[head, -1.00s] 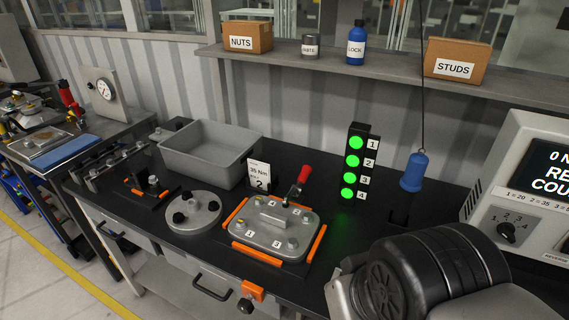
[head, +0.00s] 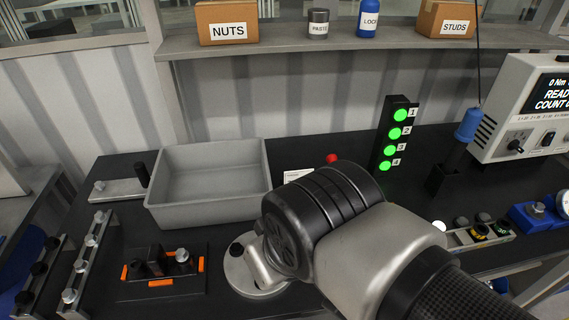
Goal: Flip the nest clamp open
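The red knob (head: 332,158) of the nest clamp's handle shows just above my arm. The rest of the clamp and the nest with its numbered plate are hidden behind my arm's large black joint and silver link. I cannot tell from this view how the clamp's handle stands. My gripper does not show; only upper parts of my arm are in view, across the middle and lower right.
A grey bin (head: 210,180) stands left of my arm. A round grey plate (head: 240,275) and a black fixture with orange corners (head: 162,275) lie in front. The green-lit stack light (head: 394,135), blue hanging tool (head: 467,125) and torque controller (head: 520,110) stand to the right.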

